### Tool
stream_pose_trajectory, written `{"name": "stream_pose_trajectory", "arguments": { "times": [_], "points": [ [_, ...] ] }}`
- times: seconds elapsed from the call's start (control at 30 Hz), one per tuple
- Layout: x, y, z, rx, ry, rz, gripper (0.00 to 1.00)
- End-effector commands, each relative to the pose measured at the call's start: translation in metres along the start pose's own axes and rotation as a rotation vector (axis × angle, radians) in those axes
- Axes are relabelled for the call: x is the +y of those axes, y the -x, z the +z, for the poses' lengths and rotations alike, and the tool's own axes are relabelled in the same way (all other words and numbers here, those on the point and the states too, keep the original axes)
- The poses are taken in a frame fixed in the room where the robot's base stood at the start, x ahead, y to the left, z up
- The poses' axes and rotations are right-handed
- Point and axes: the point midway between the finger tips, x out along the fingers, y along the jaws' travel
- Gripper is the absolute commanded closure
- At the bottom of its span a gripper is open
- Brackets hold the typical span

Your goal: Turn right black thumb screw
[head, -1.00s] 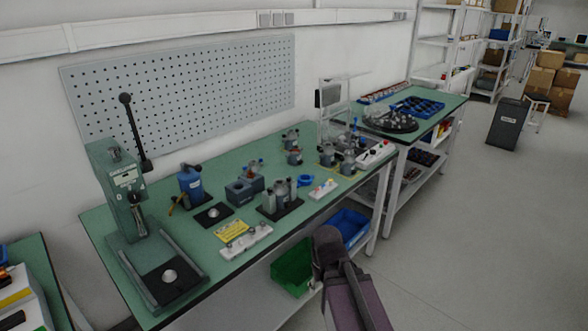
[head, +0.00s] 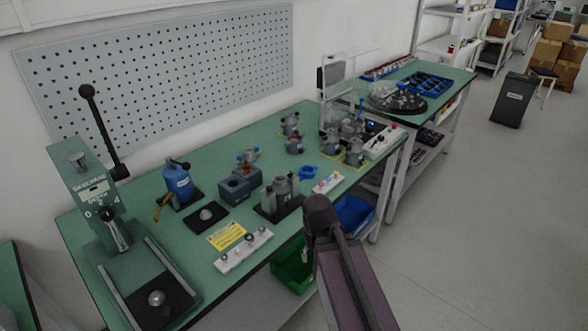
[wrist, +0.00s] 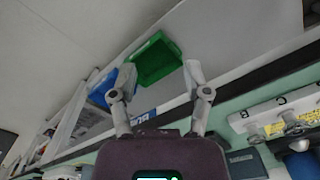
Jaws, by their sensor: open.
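No black thumb screw can be told apart in either view. A dark fixture (head: 281,197) with grey upright posts stands near the front edge of the green workbench (head: 150,215); its small parts are too fine to make out. A test station (head: 357,126) under a clear frame stands at the bench's right end. My gripper (wrist: 160,70) shows in the wrist view with its two fingers spread and nothing between them. It is off the bench's front side, with the bins below the bench beyond the fingers. My arm's purple link shows in the head view; the fingers do not.
A white block with knobs (head: 243,250) lies near the front edge; a labelled white block (wrist: 275,112) shows in the wrist view. A green bin (wrist: 155,60) and a blue bin (wrist: 103,90) sit on the lower shelf.

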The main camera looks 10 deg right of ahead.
Motion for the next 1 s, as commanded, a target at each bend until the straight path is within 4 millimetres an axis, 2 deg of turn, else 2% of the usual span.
{"name": "stream_pose_trajectory", "arguments": {
  "times": [0.37, 0.57, 0.77, 1.0],
  "points": [
    [0.0, 0.001, -0.001, 0.0, -0.005, -0.001, 0.38],
    [-0.002, 0.014, -0.017, -0.001, -0.076, -0.02, 0.38],
    [0.0, 0.044, -0.056, -0.009, -0.286, -0.067, 0.38],
    [0.009, 0.094, -0.121, -0.046, -0.671, -0.152, 0.38]
  ]
}}
